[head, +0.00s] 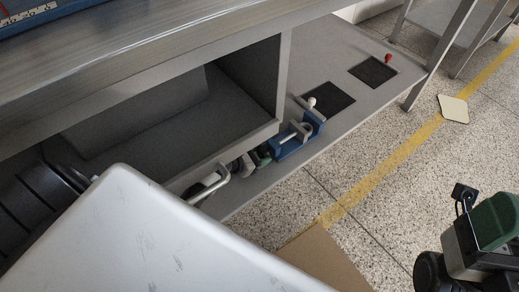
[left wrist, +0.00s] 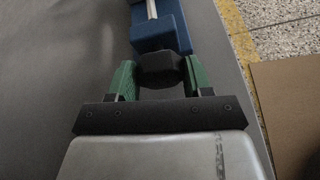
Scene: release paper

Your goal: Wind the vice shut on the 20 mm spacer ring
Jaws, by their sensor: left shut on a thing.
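The blue vice (head: 294,139) stands on the lower grey shelf near its front edge. In the left wrist view its blue body (left wrist: 162,32) is at the top, with a pale metal rod along it. My left gripper (head: 262,157) is at the near end of the vice. In the left wrist view the green fingers (left wrist: 160,74) are shut on a dark round knob (left wrist: 160,68) at the vice's end. I cannot make out the spacer ring in either view. Part of my right gripper (head: 495,222) shows at the lower right; its jaw state is unclear.
Two black mats (head: 328,98) lie on the shelf beyond the vice, one with a pale knob (head: 312,102) near it. A red knob (head: 388,57) stands farther off. The upper bench (head: 160,50) overhangs at the left. Cardboard (head: 325,262) lies on the floor.

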